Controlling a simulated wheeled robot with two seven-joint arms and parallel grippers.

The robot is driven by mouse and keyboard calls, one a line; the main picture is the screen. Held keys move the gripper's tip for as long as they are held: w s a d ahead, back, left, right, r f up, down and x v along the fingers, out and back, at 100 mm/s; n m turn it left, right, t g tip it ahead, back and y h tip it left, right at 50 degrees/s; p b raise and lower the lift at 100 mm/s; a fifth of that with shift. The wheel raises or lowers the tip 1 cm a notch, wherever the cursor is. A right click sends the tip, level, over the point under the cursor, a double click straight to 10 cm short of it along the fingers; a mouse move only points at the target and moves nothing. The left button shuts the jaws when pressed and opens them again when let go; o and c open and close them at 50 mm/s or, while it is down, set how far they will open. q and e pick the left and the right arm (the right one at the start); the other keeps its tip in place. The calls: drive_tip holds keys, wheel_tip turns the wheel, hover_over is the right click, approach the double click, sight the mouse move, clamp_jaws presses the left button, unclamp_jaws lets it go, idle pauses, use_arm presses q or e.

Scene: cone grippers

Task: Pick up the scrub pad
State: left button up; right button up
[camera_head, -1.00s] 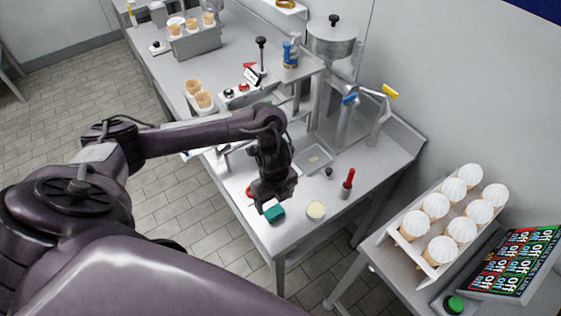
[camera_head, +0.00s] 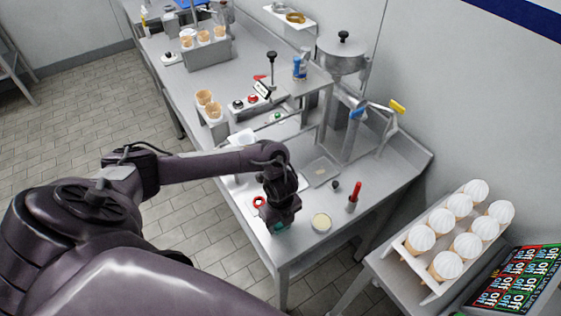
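The scrub pad (camera_head: 278,227) is a small teal block near the front corner of the metal counter (camera_head: 300,247). Only a small part of it shows below my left gripper (camera_head: 279,222). My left gripper points down, right over the pad, and covers most of it. The fingertips are dark and small against the pad, so I cannot tell whether they are open or shut on it. My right gripper is not in view.
A round cream-coloured item (camera_head: 320,222) lies just right of the pad, and a red-handled tool (camera_head: 353,197) stands farther right. A red ring-like item (camera_head: 259,202) is close on the left. A rack of white-topped cones (camera_head: 437,262) stands at right.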

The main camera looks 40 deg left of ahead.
use_arm(q)
drive_tip(key=c, duration=0.4)
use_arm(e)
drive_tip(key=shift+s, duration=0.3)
use_arm(q)
drive_tip(key=shift+r, duration=0.6)
wheel_tip(320, 180, up, 4)
drive_tip(key=shift+w+r, duration=0.1)
drive_tip(key=shift+r, duration=0.15)
drive_tip(key=shift+r+p, duration=1.65)
drive_tip(key=shift+r, duration=5.5)
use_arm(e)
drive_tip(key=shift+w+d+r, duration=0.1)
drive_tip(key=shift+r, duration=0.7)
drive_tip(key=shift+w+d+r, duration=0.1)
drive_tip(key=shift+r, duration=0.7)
